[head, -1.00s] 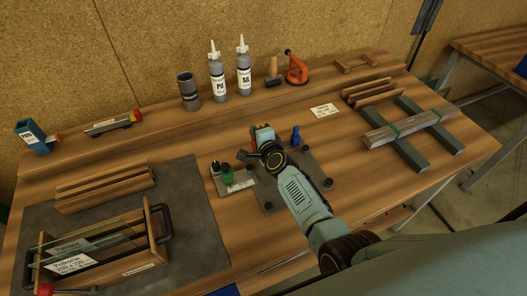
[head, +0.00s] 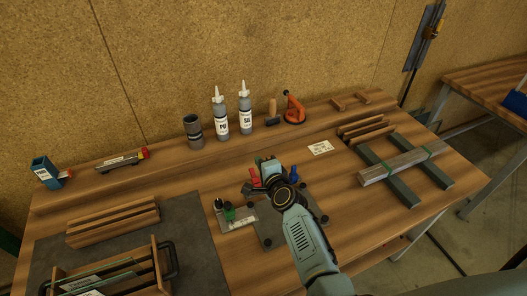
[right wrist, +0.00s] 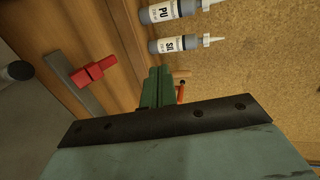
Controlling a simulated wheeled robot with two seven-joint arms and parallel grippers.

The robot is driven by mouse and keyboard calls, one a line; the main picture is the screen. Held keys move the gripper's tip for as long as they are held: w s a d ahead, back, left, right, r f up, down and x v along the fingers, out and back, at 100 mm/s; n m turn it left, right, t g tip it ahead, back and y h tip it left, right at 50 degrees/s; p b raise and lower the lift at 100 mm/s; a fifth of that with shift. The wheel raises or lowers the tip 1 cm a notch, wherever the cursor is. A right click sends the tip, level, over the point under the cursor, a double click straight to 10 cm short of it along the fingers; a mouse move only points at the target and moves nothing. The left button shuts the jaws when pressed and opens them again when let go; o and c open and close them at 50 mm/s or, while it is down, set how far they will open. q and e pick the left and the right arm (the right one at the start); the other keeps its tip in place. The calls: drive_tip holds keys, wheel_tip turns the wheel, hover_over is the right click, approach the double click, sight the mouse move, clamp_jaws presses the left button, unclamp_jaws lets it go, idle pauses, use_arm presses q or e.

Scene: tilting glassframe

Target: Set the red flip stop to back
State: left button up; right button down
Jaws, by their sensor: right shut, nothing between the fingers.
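The red flip stop (right wrist: 92,72) shows in the right wrist view, seated on a grey bar (right wrist: 82,92) left of my fingers. In the head view, a small red part (head: 254,177) shows just left of my right gripper (head: 264,163), whose wrist hides much of the fixture. My right gripper also shows in the right wrist view (right wrist: 157,88); its green fingers are together and empty. A clear gap separates them from the red stop in that view. My left gripper is not in view.
Two labelled bottles (head: 220,119) (head: 245,112) stand at the back, beside a dark cup (head: 193,131) and an orange tool (head: 294,109). A small plate with a green part (head: 228,211) lies left of the gripper. Grey bars (head: 389,168) lie right; wooden strips (head: 113,222) lie left.

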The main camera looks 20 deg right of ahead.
drive_tip(key=shift+s+r, duration=0.35)
drive_tip(key=shift+r, duration=0.3)
drive_tip(key=shift+s+r, duration=0.35)
drive_tip(key=shift+r, duration=0.25)
drive_tip(key=shift+s+r, duration=0.35)
drive_tip(key=shift+r, duration=0.3)
